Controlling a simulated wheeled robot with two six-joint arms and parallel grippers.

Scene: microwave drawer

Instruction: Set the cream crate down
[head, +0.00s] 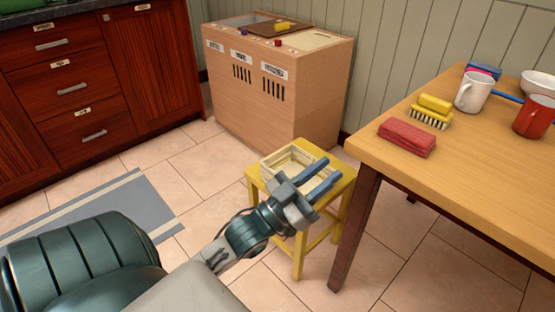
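The cream crate (283,164) is a small open-topped slatted box. It sits on the yellow stool (340,184), between the wooden cabinet and the table. My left gripper (325,178) is in front of and above the crate's right side, with its two blue-grey fingers apart and nothing visible between them. The gripper hides the near right part of the crate. I cannot tell from this view whether the gripper touches the crate. My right gripper is not in view.
A wooden table (480,170) on the right holds a red folded cloth (407,138), a yellow brush (431,118), a white mug (474,92) and a red mug (534,117). A sorting cabinet (290,100) stands behind the stool. Red drawers (75,90) line the left; a grey mat (120,205) lies on the floor.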

